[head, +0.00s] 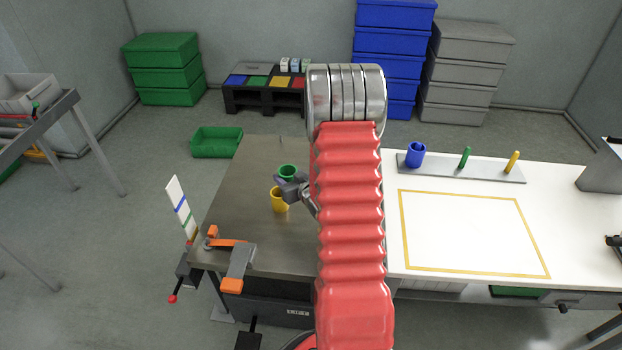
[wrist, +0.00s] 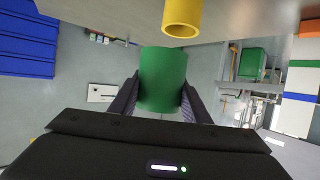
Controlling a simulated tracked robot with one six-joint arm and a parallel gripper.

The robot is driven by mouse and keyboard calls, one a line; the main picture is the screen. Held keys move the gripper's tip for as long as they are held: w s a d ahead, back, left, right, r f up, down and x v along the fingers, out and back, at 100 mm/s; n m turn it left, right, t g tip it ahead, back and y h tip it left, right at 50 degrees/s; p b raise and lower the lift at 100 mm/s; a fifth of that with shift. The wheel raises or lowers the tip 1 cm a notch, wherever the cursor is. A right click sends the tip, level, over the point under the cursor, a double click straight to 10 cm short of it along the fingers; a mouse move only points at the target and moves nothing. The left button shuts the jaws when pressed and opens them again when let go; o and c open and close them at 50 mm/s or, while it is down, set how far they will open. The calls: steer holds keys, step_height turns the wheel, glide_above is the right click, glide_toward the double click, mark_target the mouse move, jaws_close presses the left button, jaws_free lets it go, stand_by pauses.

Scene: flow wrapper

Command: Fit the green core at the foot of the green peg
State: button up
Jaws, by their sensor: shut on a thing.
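The green core (head: 288,171) is a short hollow cylinder in my gripper (head: 291,187), above the grey metal table. In the wrist view the green core (wrist: 163,80) sits between the two dark fingers of my gripper (wrist: 161,100). The green peg (head: 465,158) stands bare on a grey bar at the back of the white table, between a blue core (head: 416,154) and the bare yellow peg (head: 512,162). The blue core is around the left peg position. My arm hides part of the area between the gripper and the pegs.
A yellow core (head: 279,201) stands on the grey table (head: 245,225) close to my gripper; it also shows in the wrist view (wrist: 182,18). An orange-handled clamp (head: 238,262) sits at the table's front left. The yellow-outlined area (head: 470,232) on the white table is clear.

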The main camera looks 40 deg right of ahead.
steer(key=w+a+r+n+y, duration=0.1)
steer(key=w+a+r, duration=0.1)
steer(key=a, duration=1)
steer(key=w+a+r+n+y, duration=0.1)
steer(key=w+a+r, duration=0.1)
steer(key=a, duration=0.9)
steer(key=w+a+r+n+y, duration=0.1)
steer(key=w+a, duration=0.3)
steer(key=a, duration=0.8)
steer(key=shift+a+r+t+y, duration=0.3)
steer(key=shift+r+y, duration=0.1)
steer(key=shift+r, duration=0.5)
steer(key=shift+w, duration=0.1)
